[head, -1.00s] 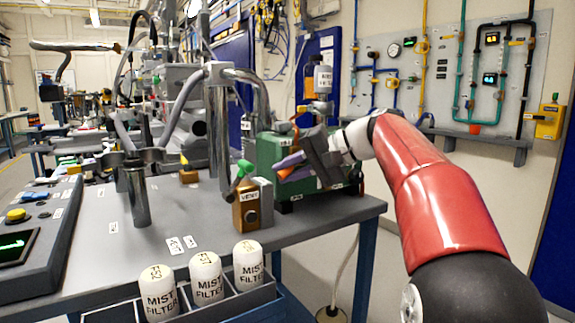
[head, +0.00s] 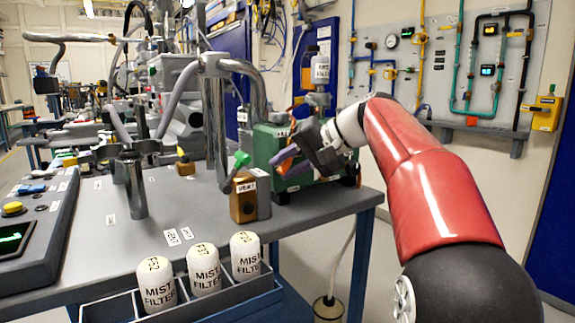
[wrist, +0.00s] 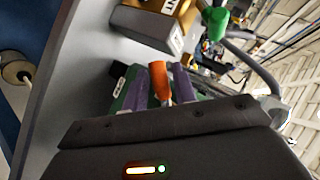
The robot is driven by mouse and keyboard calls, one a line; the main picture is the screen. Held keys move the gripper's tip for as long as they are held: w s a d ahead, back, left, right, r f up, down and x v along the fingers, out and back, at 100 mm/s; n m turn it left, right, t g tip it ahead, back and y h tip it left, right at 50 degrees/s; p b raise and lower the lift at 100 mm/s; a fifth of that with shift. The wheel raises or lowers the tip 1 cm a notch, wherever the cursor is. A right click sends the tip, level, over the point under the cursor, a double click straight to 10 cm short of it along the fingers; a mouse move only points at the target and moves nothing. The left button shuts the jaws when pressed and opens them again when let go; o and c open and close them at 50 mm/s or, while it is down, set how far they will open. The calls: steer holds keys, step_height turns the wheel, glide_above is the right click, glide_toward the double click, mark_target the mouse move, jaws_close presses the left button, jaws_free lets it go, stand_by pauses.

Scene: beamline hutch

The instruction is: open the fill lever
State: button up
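An orange lever (wrist: 159,80), which I take to be the fill lever, shows between my gripper's two purple fingers in the wrist view. In the head view this orange piece (head: 288,166) is partly hidden by the fingers, in front of the green box (head: 265,145). My gripper (head: 281,158) reaches in from the right; in the wrist view its fingers (wrist: 159,84) stand apart, one on each side of the lever, with narrow gaps seeming to remain. Whether either finger touches it is unclear. No label on the lever is readable.
A brass block marked VENT (head: 243,203) with a green handle (head: 241,160) stands close left of my gripper. Pipes (head: 215,110) rise behind it. White mist filters (head: 203,270) sit in a rack at the bench front.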

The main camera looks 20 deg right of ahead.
steer(key=shift+o, duration=1)
steer(key=v, duration=0.7)
steer(key=shift+s+d+r+p, duration=0.2)
steer(key=shift+d+p, duration=0.1)
steer(key=shift+p, duration=0.05)
steer(key=shift+c, duration=0.5)
